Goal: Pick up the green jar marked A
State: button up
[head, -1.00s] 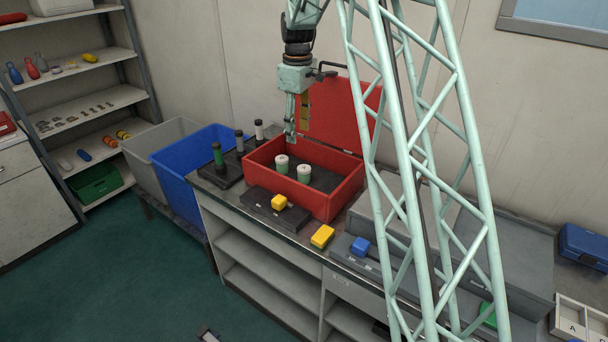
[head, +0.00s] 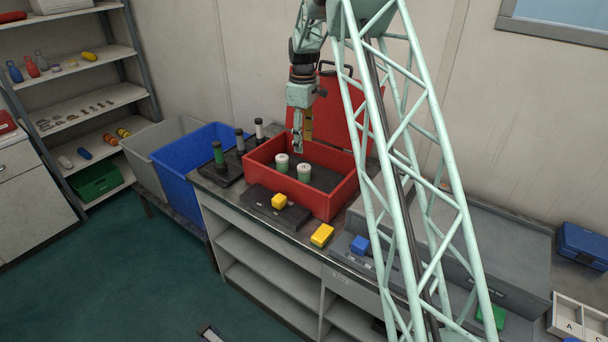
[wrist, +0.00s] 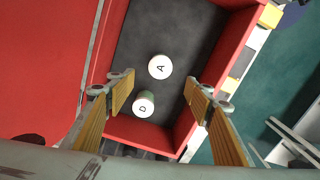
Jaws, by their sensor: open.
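The green jar marked A (wrist: 160,67) has a white lid with the letter A and stands in the open red case in the wrist view. In the head view it appears to be the right-hand jar (head: 304,173). A second green jar with a white lid, marked D (wrist: 143,105), stands close beside it and shows on the left in the head view (head: 282,163). My gripper (head: 301,148) points down over the red case, behind the jars in the picture. Its fingers (wrist: 161,92) are apart and empty, with both lids visible between or just beyond them.
The red case (head: 335,203) has walls around the jars and a raised lid (head: 345,108) behind. Dark-green and white-topped cylinders (head: 218,155) stand left of it. A blue bin (head: 182,172) is farther left.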

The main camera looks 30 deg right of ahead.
aim_at(303, 166)
jog(key=shift+f, duration=4.25)
jog(key=shift+f, duration=0.1)
jog(key=shift+f, duration=2.55)
jog(key=shift+c, duration=0.3)
jog(key=c, duration=1)
jog(key=shift+o, duration=0.2)
jog(key=shift+r, duration=0.15)
